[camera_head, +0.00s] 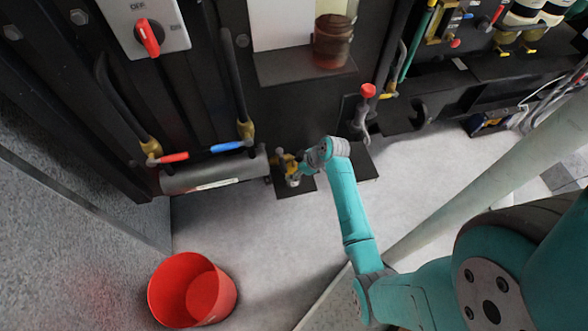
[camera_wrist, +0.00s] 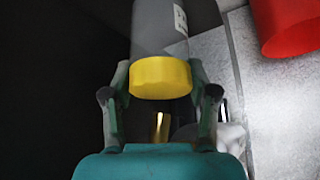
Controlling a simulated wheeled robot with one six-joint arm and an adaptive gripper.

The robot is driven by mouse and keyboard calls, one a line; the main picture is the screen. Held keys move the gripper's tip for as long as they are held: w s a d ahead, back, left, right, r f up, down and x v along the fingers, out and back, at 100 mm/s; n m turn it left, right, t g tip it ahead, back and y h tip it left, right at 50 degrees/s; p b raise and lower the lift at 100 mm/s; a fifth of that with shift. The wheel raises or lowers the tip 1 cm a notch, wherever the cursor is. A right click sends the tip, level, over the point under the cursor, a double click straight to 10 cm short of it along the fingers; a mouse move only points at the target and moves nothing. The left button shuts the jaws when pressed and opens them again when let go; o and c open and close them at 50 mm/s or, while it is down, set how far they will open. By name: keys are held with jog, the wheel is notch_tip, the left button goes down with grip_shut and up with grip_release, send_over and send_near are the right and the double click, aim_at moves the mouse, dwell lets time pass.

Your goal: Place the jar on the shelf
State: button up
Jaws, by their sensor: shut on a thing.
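My gripper (camera_head: 292,172) is low against the dark machine front, just right of a grey horizontal cylinder (camera_head: 215,173). In the wrist view the fingers of my gripper (camera_wrist: 159,98) stand either side of a yellow end of the grey cylinder (camera_wrist: 160,30). Brass fittings and a pale, blurred shape show behind the fingers. A brown-red jar (camera_head: 332,42) stands on a higher ledge.
A red bucket (camera_head: 192,290) stands on the pale floor at lower left, and shows in the wrist view (camera_wrist: 288,25). A red-knobbed lever (camera_head: 366,92) and another small black plate (camera_head: 362,168) are right of my gripper. Hoses with red and blue handles hang left. The floor between is clear.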

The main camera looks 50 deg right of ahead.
jog(key=o, duration=1.1)
jog(key=shift+o, duration=0.2)
jog(key=v, duration=1.2)
jog(key=s+a+f+m+t+h, duration=0.1)
jog(key=s+a+f+m+h, duration=0.1)
jog(key=s+a, duration=0.45)
jog(key=s+a+f+m+t+h, duration=0.15)
jog(key=s+a, duration=0.25)
jog(key=a, duration=0.5)
jog(key=s+a+r+t, duration=0.3)
jog(key=s+a+r, duration=0.1)
jog(key=s+r, duration=0.4)
jog(key=s+a+r+t+y, duration=0.1)
jog(key=s+a+r+t, duration=0.2)
jog(key=s+r, duration=0.4)
notch_tip(320, 180, up, 5)
jog(key=shift+s+a+r+m, duration=0.25)
jog(key=shift+s+a+m, duration=0.2)
jog(key=shift+a, duration=0.25)
